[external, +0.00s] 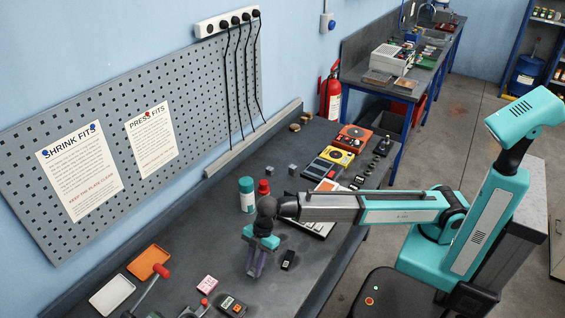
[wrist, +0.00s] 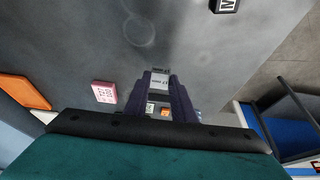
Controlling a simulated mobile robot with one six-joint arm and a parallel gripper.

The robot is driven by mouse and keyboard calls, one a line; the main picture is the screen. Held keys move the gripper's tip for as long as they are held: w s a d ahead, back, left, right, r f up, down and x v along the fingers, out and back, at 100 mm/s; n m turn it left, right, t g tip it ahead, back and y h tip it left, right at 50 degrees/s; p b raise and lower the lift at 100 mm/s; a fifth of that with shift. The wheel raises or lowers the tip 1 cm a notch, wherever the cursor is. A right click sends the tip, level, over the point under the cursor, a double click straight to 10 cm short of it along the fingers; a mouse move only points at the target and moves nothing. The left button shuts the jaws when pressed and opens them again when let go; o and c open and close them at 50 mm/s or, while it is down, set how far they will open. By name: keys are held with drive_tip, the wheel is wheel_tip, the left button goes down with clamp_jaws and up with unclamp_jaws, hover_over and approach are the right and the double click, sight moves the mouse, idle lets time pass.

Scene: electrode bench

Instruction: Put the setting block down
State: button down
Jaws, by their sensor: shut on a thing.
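My gripper (external: 254,272) points down over the dark bench top (external: 300,285), in front of the green and red bottles. In the wrist view my gripper (wrist: 160,76) is shut on a small grey block with printed marking, the setting block (wrist: 160,84), held between the fingertips. In the external view the fingers hide most of the block. I cannot tell whether its underside touches the bench.
A pink labelled block (external: 208,284) lies left of my gripper, and a small black labelled piece (external: 288,260) to its right. An orange tray (external: 149,262), a white tray (external: 111,297) and a meter (external: 233,306) are nearby. Bare bench surrounds the gripper.

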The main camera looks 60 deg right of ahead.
sight(239, 283)
drive_tip(key=shift+w+a+f+p, duration=0.2)
drive_tip(key=shift+w+a+p, duration=0.25)
drive_tip(key=shift+w+a, duration=1.2)
drive_tip(key=shift+w+a, duration=0.2)
drive_tip(key=shift+w, duration=0.05)
drive_tip(key=shift+f+p, duration=0.2)
drive_tip(key=shift+p, duration=0.1)
drive_tip(key=shift+f+p, duration=0.5)
drive_tip(key=shift+f, duration=1.15)
drive_tip(key=shift+f, duration=0.15)
drive_tip(key=c, duration=1.5)
unclamp_jaws()
